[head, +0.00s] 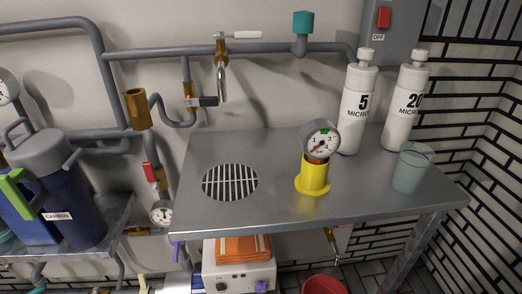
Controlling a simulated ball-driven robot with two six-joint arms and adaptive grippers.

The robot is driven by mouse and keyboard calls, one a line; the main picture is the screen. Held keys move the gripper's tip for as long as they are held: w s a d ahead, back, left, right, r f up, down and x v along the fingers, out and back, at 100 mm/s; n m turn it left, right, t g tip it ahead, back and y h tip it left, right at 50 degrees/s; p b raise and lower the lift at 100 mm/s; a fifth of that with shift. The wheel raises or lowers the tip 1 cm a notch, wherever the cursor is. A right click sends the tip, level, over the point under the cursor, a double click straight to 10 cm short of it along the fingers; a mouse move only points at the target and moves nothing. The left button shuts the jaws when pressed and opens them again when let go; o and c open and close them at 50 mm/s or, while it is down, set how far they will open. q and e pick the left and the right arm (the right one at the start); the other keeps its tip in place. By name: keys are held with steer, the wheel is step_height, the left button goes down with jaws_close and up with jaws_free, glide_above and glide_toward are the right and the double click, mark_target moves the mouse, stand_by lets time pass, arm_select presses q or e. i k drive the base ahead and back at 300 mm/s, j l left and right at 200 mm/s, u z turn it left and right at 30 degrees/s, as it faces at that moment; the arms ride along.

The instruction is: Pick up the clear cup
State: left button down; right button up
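The clear cup (410,170) stands upright near the right end of the metal table (260,155). It is a translucent grey-green tumbler, wider at the top, and looks empty. It stands in front of the white bottle marked 20 and apart from the yellow gauge stand. Neither of my grippers shows in the head view.
Two white bottles, marked 5 (357,110) and 20 (406,110), stand behind the cup. A pressure gauge on a yellow base (314,178) stands to its left. A round drain grate (230,182) and faucet (221,80) are further left. The table's front right is clear.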

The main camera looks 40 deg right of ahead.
mark_target(413, 160)
steer(key=z, duration=2.05)
